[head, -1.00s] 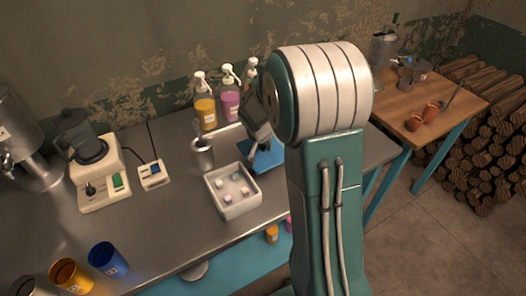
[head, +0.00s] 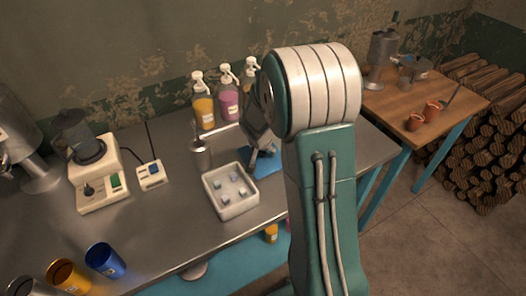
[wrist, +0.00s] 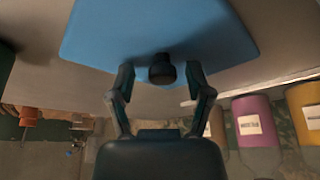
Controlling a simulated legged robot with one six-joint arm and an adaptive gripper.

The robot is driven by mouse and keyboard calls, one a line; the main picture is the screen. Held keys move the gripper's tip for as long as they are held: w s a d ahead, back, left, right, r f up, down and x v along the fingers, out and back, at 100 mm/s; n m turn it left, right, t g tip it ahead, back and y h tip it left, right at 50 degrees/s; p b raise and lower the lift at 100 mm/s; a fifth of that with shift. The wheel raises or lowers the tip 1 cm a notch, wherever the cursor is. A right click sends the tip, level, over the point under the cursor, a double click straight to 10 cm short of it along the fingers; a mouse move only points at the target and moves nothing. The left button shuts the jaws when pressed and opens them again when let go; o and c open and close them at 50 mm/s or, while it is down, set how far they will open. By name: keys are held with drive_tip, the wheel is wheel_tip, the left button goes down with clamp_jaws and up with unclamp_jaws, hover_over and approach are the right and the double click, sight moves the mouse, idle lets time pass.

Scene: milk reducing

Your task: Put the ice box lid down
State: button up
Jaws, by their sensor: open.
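The blue ice box lid (head: 262,168) lies flat on the metal table, behind and to the right of the white ice box (head: 232,207); my arm hides part of it. The box is uncovered, with several small cubes inside. In the wrist view the lid (wrist: 160,25) fills the top, and its black knob (wrist: 161,69) sits between my fingers. My gripper (wrist: 158,85) is open, with a gap visible on each side of the knob. In the head view my gripper (head: 263,148) is right over the lid, partly hidden by my arm.
Pump bottles with yellow (head: 205,113) and purple (head: 229,105) contents stand behind the lid. The front middle of the table is clear.

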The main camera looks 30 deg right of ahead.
drive_tip(key=v, duration=1.3)
drive_tip(key=s+a+r+n+y, duration=0.1)
drive_tip(key=s+a+r+n, duration=0.2)
drive_tip(key=s, duration=0.4)
drive_tip(key=s+a+r+n+t+y, duration=0.1)
drive_tip(key=s+a+r+n, duration=0.1)
drive_tip(key=s, duration=0.5)
drive_tip(key=s+a+r+n+t+y, duration=0.1)
drive_tip(key=s+a+r+n, duration=0.2)
drive_tip(key=s+a, duration=0.3)
drive_tip(key=shift+s+a+r+n, duration=0.3)
drive_tip(key=shift+s+r, duration=0.45)
drive_tip(key=shift+s, duration=0.35)
